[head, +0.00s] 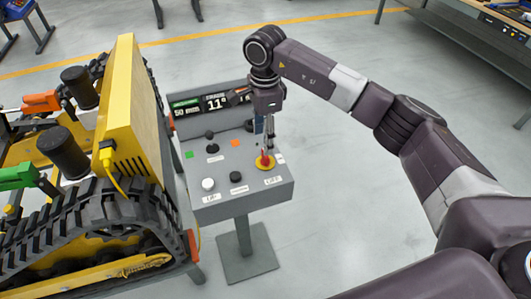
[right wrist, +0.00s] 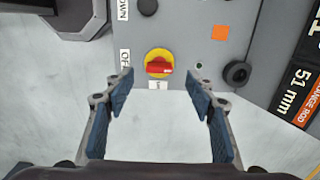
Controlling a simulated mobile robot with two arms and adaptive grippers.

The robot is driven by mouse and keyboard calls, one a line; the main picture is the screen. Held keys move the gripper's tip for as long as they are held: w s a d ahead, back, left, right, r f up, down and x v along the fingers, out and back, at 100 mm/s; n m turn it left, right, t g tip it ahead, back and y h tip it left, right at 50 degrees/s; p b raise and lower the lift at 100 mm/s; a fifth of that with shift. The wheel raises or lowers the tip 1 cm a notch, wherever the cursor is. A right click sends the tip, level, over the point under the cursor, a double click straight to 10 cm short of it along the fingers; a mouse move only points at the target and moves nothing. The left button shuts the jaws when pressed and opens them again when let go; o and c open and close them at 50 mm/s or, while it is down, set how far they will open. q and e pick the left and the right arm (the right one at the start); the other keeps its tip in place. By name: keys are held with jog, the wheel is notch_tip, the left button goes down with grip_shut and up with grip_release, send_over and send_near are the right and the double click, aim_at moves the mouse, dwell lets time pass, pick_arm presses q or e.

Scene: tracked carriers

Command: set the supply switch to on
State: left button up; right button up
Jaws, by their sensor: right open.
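The supply switch (head: 265,161) is a red rotary knob on a yellow disc, on the sloped grey panel's right side. In the right wrist view the switch (right wrist: 159,64) is ahead of the fingertips. Its red handle lies crosswise there, in line with the OFF label (right wrist: 125,60). Another small label, hard to read, is below the disc. My right gripper (head: 265,140) is over the switch in the head view. In the right wrist view the gripper (right wrist: 158,80) is open, with nothing between its fingers. My left gripper is not in view.
The grey control panel (head: 220,200) stands on a post and has several other buttons, an orange square (head: 235,143) and a display (head: 213,104). A yellow tracked carrier (head: 125,100) stands close on its left. Floor right of the panel is clear.

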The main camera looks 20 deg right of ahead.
aim_at(265, 157)
jog(key=shift+d+f, duration=0.2)
jog(key=shift+d, duration=0.15)
notch_tip(265, 157, down, 6)
jog(key=shift+f+p, duration=0.1)
jog(key=shift+p, duration=1.15)
jog(key=shift+a+f, duration=0.1)
jog(key=shift+f, duration=0.4)
jog(key=c, duration=1.2)
jog(key=shift+o, duration=0.2)
